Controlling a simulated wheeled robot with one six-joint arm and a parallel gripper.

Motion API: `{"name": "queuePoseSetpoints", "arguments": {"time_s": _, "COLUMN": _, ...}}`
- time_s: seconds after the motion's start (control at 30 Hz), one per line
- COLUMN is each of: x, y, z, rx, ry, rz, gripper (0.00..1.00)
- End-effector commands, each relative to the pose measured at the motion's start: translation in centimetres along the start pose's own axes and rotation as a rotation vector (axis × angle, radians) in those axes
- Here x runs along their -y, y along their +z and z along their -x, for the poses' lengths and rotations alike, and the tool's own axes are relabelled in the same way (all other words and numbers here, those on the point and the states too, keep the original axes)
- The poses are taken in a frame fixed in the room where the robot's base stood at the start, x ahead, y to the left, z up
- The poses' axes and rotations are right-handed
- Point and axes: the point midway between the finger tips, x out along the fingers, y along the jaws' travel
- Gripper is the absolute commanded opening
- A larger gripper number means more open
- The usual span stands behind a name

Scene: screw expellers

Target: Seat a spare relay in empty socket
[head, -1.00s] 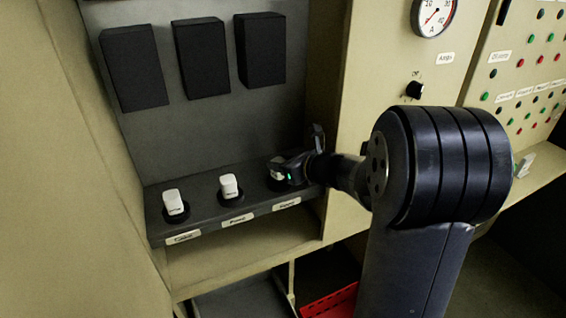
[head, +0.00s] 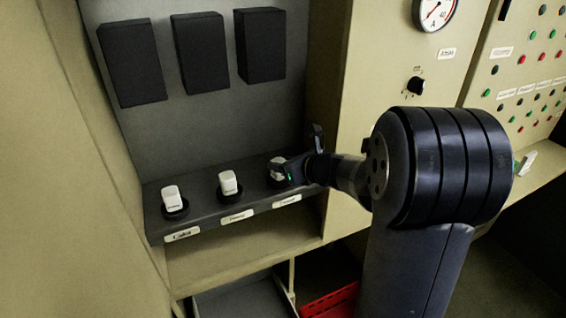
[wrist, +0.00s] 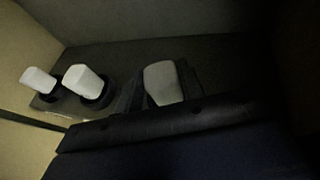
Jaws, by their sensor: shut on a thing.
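Two white relays, the left one (head: 173,199) and the middle one (head: 229,184), stand in round black sockets on the dark ledge. My gripper (head: 284,172) is at the rightmost socket (head: 277,183), shut on a third white relay (head: 275,162). In the wrist view the held relay (wrist: 162,83) shows between the fingers, with its lower part hidden. The other two relays also show there, to its left (wrist: 38,80) and (wrist: 83,81). The fingers hide most of the right socket, so I cannot tell whether the held relay is fully down in it.
Three black boxes (head: 201,55) are on the grey back panel above. Labels (head: 237,216) run along the ledge front. A beige panel with a dial (head: 435,12) and knob (head: 415,86) stands to the right. A grey tray (head: 240,300) and red tray (head: 330,303) are below.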

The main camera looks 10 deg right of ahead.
Motion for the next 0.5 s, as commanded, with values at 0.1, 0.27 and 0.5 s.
{"name": "queuePoseSetpoints", "arguments": {"time_s": 0.1, "x": 0.00, "y": -0.05, "z": -0.02, "rx": 0.000, "ry": 0.000, "rz": 0.000, "gripper": 0.43}}
{"name": "queuePoseSetpoints", "arguments": {"time_s": 0.27, "x": 0.00, "y": -0.06, "z": -0.02, "rx": 0.000, "ry": 0.000, "rz": 0.000, "gripper": 0.46}}
{"name": "queuePoseSetpoints", "arguments": {"time_s": 0.5, "x": 0.07, "y": 0.05, "z": 0.74, "rx": 0.000, "ry": -0.002, "rz": 0.000, "gripper": 0.46}}
